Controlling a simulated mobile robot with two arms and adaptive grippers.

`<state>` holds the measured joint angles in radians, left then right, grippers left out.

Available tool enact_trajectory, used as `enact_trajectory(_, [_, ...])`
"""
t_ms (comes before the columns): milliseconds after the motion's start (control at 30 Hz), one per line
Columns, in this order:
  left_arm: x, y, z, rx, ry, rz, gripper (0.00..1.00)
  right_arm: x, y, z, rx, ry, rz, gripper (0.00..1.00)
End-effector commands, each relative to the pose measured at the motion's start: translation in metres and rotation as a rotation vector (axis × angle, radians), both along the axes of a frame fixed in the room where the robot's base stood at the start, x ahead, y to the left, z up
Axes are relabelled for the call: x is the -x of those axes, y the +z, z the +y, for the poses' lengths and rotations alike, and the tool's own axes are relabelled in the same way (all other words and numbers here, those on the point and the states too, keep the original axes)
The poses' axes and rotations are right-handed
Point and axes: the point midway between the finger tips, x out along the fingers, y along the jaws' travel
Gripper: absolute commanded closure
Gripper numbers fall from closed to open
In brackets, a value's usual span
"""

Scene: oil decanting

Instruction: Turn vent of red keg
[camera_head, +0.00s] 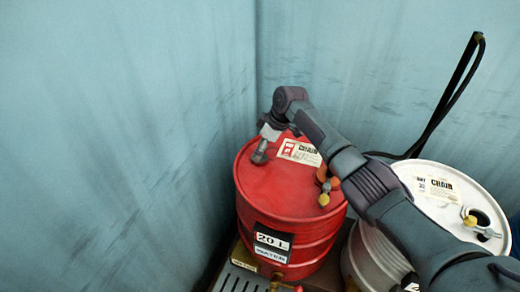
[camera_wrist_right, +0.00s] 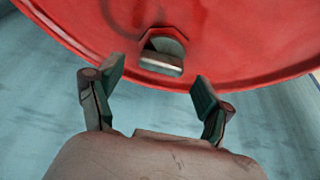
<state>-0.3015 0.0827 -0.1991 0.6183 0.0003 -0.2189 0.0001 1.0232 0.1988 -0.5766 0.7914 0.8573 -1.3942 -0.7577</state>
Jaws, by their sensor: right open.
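The red keg (camera_head: 285,190) stands upright in the corner, with a white label on its lid and a "20 L" label on its side. In the right wrist view its red lid (camera_wrist_right: 90,22) fills the top. An octagonal fitting with a silver piece, which looks like the vent (camera_wrist_right: 163,60), sits near the rim there. My right gripper (camera_wrist_right: 157,85) is open, its fingers apart on either side below the vent, not touching it. In the head view my right gripper (camera_head: 261,155) is over the lid's far left part, and the vent cannot be made out. My left gripper is not in view.
An orange and yellow valve fitting (camera_head: 327,187) is on the red lid's right side. A white drum (camera_head: 440,195) with a yellow-handled fitting stands to the right, partly behind my arm. A black hose (camera_head: 455,95) rises behind it. Blue-grey walls (camera_head: 130,120) are close behind and left.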

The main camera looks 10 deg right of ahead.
Motion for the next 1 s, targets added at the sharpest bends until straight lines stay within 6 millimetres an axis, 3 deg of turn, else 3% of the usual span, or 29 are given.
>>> enact_trajectory(300, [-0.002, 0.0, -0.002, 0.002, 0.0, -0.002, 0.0, 0.013, 0.062, -0.022, 0.002, -0.002, -0.004, 0.21])
enact_trajectory(500, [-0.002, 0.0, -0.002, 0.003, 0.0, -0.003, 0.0, 0.02, 0.091, -0.032, 0.001, -0.001, -0.003, 0.21])
enact_trajectory(1000, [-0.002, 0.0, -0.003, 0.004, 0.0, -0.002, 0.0, 0.023, 0.101, -0.035, 0.001, 0.0, 0.0, 0.21])
